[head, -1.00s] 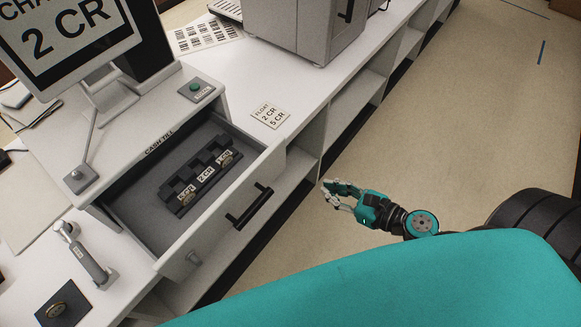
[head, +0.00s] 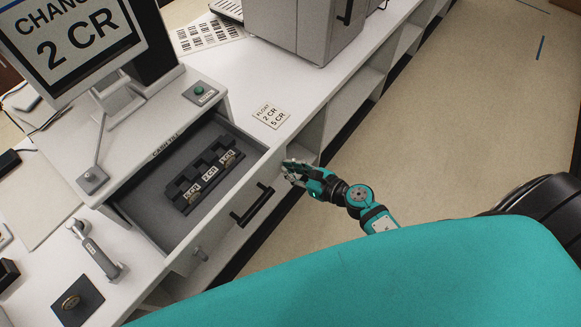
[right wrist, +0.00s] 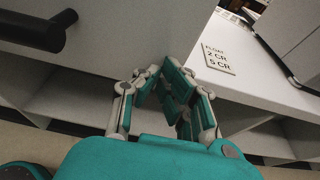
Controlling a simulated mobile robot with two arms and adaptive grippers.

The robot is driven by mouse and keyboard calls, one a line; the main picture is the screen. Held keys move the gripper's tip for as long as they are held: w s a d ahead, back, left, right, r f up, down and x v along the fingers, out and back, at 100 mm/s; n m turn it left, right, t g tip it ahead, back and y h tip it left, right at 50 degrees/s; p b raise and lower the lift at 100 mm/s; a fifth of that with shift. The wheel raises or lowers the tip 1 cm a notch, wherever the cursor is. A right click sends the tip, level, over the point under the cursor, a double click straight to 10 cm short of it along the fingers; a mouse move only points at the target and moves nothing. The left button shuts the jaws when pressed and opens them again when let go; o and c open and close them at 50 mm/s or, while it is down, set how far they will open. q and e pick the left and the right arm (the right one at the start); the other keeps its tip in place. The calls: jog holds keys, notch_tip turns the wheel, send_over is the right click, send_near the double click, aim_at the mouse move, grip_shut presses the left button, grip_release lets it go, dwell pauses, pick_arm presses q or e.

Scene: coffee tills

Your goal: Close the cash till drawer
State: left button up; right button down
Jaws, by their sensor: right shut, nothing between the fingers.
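The cash till drawer (head: 150,207) stands pulled out from the till (head: 128,140) in the head view. Inside it is a dark coin tray with several labelled slots (head: 205,176). The drawer front carries a black bar handle (head: 252,206), which also shows at the upper left of the right wrist view (right wrist: 35,30). My right gripper (head: 288,172) is shut and empty, close to the right end of the drawer front. In the right wrist view its fingers (right wrist: 170,75) point at the pale front panel; I cannot tell whether they touch it. My left gripper is not in view.
A float card (head: 271,117) lies on the white counter right of the till. A screen (head: 75,45) stands on the till, with a green button (head: 199,91) beside it. A grey machine (head: 305,30) stands further back. Open floor (head: 450,120) lies to the right.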

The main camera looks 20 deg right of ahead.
send_near(232, 131)
jog(key=w+a, duration=0.1)
jog(key=w, duration=0.1)
jog(key=w+a+b, duration=0.1)
jog(key=w+a, duration=0.1)
jog(key=w+a+b, duration=0.1)
jog(key=w+a, duration=0.1)
jog(key=shift+w+f, duration=0.15)
jog(key=shift+w, duration=0.05)
jog(key=shift+s, duration=0.1)
